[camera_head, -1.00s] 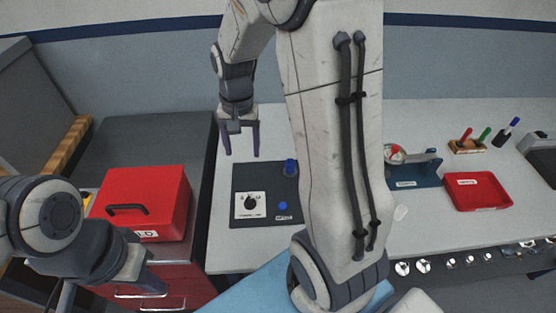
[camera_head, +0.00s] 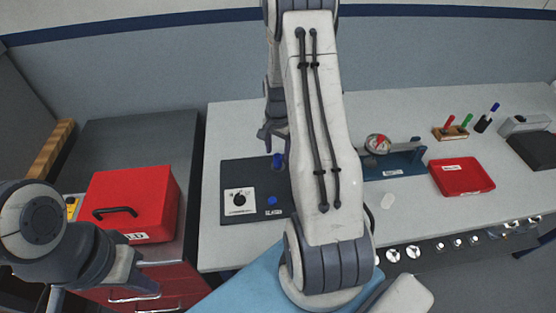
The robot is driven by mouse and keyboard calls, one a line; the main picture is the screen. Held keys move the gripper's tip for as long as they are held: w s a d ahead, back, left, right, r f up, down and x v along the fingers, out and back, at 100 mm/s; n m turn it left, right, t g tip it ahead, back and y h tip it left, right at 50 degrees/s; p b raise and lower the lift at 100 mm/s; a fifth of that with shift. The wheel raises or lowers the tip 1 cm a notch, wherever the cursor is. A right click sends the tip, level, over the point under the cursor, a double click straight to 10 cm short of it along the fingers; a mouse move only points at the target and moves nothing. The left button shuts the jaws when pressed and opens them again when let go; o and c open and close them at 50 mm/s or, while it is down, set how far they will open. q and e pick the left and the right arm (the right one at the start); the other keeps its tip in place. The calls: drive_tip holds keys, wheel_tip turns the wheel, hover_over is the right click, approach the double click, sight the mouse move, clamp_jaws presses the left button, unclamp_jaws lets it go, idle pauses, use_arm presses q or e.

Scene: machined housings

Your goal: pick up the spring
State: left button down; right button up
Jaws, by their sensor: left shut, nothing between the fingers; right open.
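I cannot make out a spring in the camera_head view; it may be hidden behind my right arm or be too small to tell. My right gripper (camera_head: 270,139) is open above the back of the black fixture plate (camera_head: 235,175), near an upright blue peg (camera_head: 277,160). Its fingers are partly hidden by my own arm, and nothing shows held in it. My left gripper (camera_head: 137,283) is shut and empty at the lower left, in front of the red box (camera_head: 140,190).
The plate carries a dial (camera_head: 239,201) and a blue button (camera_head: 272,200). Right of my arm stand a gauge on a blue base (camera_head: 405,165), a small white piece (camera_head: 388,201), a red tray (camera_head: 440,185) and a marker holder (camera_head: 450,133). The bench between is clear.

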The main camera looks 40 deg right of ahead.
sight(278, 162)
drive_tip(key=shift+f, duration=1.4)
clamp_jaws()
